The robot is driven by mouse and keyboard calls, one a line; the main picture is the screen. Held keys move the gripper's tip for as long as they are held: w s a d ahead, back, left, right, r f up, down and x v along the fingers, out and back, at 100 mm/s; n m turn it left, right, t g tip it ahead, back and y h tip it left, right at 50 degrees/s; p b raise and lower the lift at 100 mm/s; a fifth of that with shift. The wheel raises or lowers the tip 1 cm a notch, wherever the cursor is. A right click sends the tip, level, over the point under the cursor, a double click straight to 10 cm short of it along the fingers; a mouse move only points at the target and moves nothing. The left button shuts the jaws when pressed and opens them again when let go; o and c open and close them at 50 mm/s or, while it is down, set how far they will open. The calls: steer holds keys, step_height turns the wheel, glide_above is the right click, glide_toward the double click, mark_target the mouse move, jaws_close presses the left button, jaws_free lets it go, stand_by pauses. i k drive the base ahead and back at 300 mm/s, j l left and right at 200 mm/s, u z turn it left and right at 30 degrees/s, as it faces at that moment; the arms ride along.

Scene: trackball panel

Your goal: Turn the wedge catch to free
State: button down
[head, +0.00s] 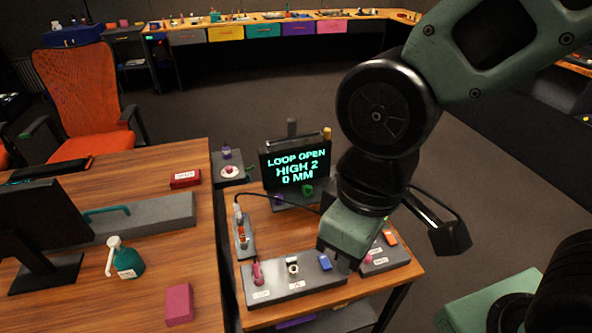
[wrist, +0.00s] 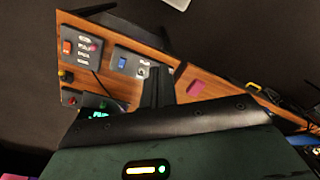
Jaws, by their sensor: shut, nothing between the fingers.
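The blue part also shows in the wrist view (wrist: 122,62). A smaller panel at right carries an orange-red part (head: 389,238) and labels; it also shows in the wrist view. I cannot tell for sure which part is the wedge catch. My gripper (wrist: 160,72) is shut and empty, its dark fingers pointing towards the panels. In the head view my wrist hides part of the table between the panels.
A screen (head: 296,165) behind the panels reads "LOOP OPEN, HIGH 2, 0 MM". A narrow block (head: 243,240) with small parts stands at the table's left. The desk at left holds a green spray bottle (head: 125,260) and a pink block (head: 179,304).

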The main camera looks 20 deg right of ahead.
mark_target(278, 202)
steer(key=i+j, duration=0.1)
steer(key=j, duration=0.4)
steer(key=i+j, duration=0.1)
steer(key=j, duration=0.4)
steer(key=i+j, duration=0.1)
steer(key=j, duration=0.35)
steer(key=z, duration=0.05)
